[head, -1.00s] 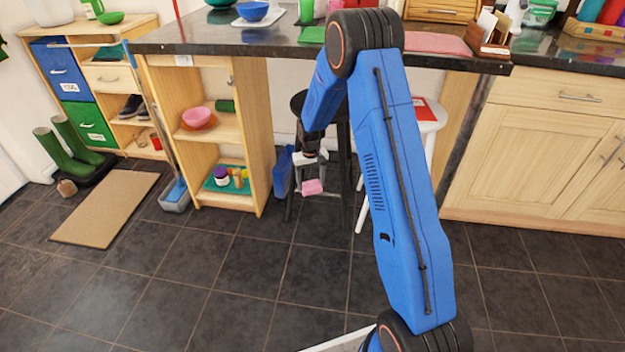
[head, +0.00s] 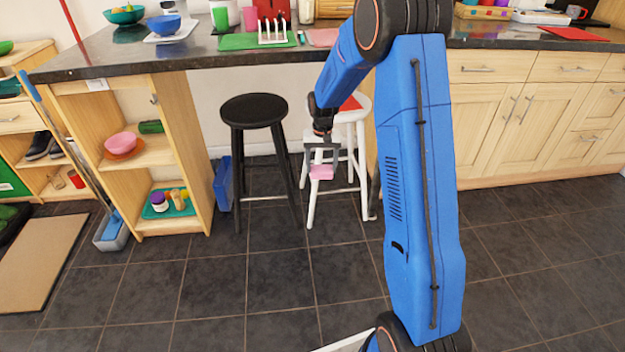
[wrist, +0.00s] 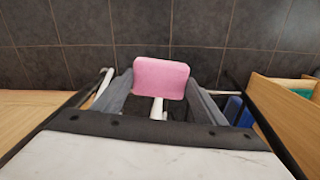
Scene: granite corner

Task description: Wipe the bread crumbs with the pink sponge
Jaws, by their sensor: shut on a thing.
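The pink sponge (head: 321,172) is held in my gripper (head: 321,160), in front of the white stool and below the counter's height. In the wrist view the sponge (wrist: 161,78) sits between the two grey fingers of my gripper (wrist: 162,92), which are shut on it. My arm hides part of the counter.
The dark granite counter (head: 120,58) runs across the back, with a green board (head: 240,42) and a blue bowl (head: 163,24) on it. A black stool (head: 253,110) and a white stool (head: 350,112) stand before it. The tiled floor in front is clear.

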